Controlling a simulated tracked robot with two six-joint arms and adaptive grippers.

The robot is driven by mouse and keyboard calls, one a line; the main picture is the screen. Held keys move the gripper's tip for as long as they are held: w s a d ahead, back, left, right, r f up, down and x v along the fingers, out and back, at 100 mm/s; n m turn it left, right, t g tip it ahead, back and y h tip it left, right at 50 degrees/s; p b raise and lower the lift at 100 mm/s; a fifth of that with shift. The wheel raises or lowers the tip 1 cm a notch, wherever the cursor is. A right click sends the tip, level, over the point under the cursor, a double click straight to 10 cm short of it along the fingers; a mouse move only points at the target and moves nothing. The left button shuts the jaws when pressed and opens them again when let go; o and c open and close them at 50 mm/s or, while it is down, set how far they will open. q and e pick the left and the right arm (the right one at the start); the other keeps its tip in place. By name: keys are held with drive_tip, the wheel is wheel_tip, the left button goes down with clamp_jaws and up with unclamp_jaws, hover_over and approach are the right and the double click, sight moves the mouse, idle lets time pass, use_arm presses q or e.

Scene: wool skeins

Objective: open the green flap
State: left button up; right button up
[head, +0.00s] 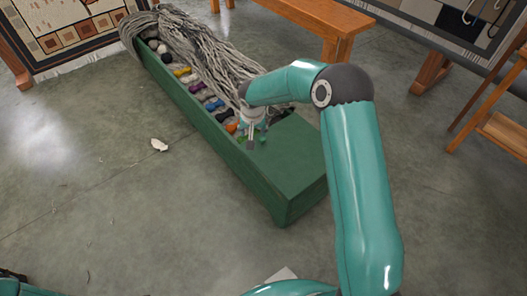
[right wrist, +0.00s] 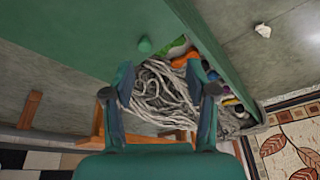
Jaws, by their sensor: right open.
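The green flap (head: 285,160) lies flat across the near end of a long green box (head: 190,108). My right gripper (head: 250,143) is at this edge, close beside the knob. I cannot tell whether a finger touches the flap. My left gripper is not recognisable in the head view.
Grey yarn (head: 205,45) drapes over the box's far side, with several coloured skeins (head: 196,87) in a row beside it. A wooden bench (head: 310,22) stands behind. A pale scrap (head: 159,145) lies on the floor; the floor left of the box is otherwise mostly clear.

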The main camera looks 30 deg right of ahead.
sight(262, 139)
use_arm(q)
wheel_tip(262, 139, down, 6)
drive_tip(key=b, duration=0.4)
drive_tip(key=shift+b, duration=0.3)
use_arm(e)
drive_tip(key=shift+m+h, duration=0.5)
drive_tip(key=shift+h, duration=0.1)
drive_tip(key=w+d+f, duration=0.2)
drive_tip(key=f, duration=0.2)
drive_tip(key=w+d+f, duration=0.2)
drive_tip(key=d+f, duration=0.1)
drive_tip(key=f, duration=0.2)
drive_tip(key=w+d+f, duration=0.2)
drive_tip(key=f, duration=0.3)
drive_tip(key=shift+w+d+f, duration=0.2)
drive_tip(key=shift+d+f, duration=0.05)
drive_tip(key=shift+d, duration=0.15)
